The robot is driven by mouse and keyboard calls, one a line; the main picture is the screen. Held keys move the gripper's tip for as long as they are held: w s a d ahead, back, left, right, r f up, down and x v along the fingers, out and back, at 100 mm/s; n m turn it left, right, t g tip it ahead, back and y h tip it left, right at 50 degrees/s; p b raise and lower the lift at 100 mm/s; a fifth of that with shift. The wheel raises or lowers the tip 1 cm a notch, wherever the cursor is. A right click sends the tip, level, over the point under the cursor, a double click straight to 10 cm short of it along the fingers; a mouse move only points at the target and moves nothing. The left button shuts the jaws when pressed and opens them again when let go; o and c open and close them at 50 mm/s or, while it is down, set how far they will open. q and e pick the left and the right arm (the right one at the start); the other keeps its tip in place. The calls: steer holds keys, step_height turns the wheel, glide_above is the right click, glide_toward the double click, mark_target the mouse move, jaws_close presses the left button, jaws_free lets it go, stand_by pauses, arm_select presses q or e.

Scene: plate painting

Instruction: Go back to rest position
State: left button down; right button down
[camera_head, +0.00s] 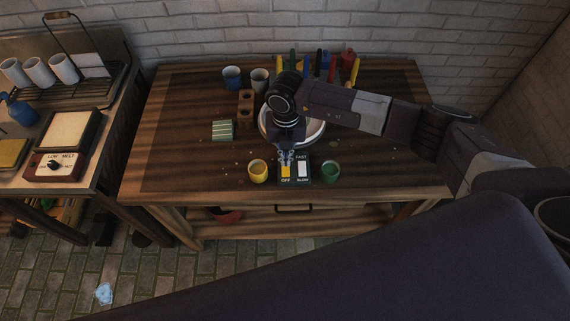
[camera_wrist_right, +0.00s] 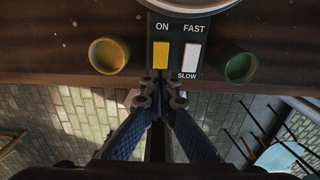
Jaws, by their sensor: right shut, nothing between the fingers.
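My right gripper (camera_head: 286,160) is shut and empty, pointing down over the dark switch panel (camera_head: 302,179) at the table's front edge. In the right wrist view, its fingertips (camera_wrist_right: 161,84) are just at the lower end of the yellow switch (camera_wrist_right: 160,55). I cannot tell whether they touch the panel. The white switch (camera_wrist_right: 191,57) sits right of the yellow one, between the labels FAST and SLOW. My right arm reaches in from the right across the wooden table (camera_head: 400,180). My left gripper is not in view.
A yellow cup (camera_head: 258,172) and a green cup (camera_head: 331,172) flank the panel closely. A white round dish (camera_head: 316,134) lies behind, partly hidden by my arm. Mugs (camera_head: 233,78) and colourful tools stand at the back. A side table (camera_head: 98,165) is at left.

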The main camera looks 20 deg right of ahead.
steer(key=shift+r, duration=0.7)
